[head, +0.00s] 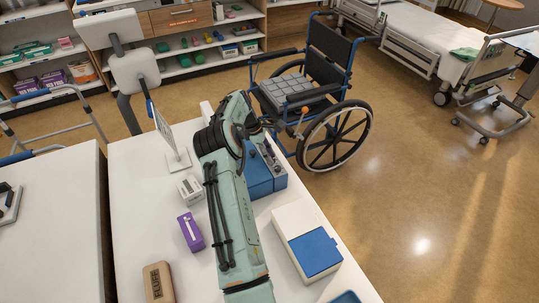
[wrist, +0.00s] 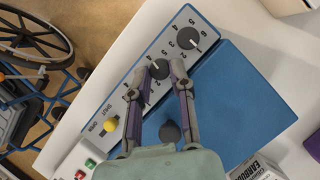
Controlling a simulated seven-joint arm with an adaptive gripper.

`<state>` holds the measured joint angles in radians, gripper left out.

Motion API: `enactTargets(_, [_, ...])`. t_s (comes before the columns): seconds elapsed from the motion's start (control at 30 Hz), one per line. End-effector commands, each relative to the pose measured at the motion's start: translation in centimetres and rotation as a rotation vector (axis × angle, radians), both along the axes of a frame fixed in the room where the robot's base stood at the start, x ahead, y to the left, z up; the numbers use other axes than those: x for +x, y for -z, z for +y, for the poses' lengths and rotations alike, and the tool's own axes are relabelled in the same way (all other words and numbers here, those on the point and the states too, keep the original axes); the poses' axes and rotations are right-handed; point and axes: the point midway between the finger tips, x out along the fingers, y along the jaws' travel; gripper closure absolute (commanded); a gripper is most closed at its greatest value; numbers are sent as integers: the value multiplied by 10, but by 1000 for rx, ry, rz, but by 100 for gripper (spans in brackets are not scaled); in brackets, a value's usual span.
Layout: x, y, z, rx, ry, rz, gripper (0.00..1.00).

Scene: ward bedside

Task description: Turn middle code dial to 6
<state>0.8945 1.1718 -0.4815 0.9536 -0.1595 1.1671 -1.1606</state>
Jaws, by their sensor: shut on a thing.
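In the wrist view a white panel with dark round dials runs along the edge of a blue box (wrist: 245,95). My gripper (wrist: 161,70) is shut on the middle dial (wrist: 160,69), with one finger on each side of it. Its pointer is too unclear to read. Another dial (wrist: 187,38) with printed numbers around it stands free at the upper right. The panel's lower-left part is partly hidden behind a finger. A yellow knob (wrist: 111,124) sits by the OPEN and SHUT labels. In the head view the blue box (head: 258,181) is partly hidden by my arm.
A dark round knob (wrist: 170,131) is on the blue surface between my fingers. Red and green buttons (wrist: 90,162) are at lower left. On the table are a purple box (head: 191,232), a brown FLUFF block (head: 158,283) and a white-and-blue case (head: 315,250). A wheelchair (head: 322,85) stands beyond.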

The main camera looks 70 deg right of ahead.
Motion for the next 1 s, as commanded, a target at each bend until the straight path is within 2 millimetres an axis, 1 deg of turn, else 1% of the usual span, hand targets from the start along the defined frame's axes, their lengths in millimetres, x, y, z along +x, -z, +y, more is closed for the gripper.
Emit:
enactTargets(0.2, [0, 1, -2, 0, 169, -1, 100])
enactTargets(0.43, [0, 1, -2, 1, 288, -1, 100])
enactTargets(0.7, [0, 0, -3, 0, 350, -1, 100])
enactTargets(1.0, [0, 0, -3, 1, 358, 0, 100])
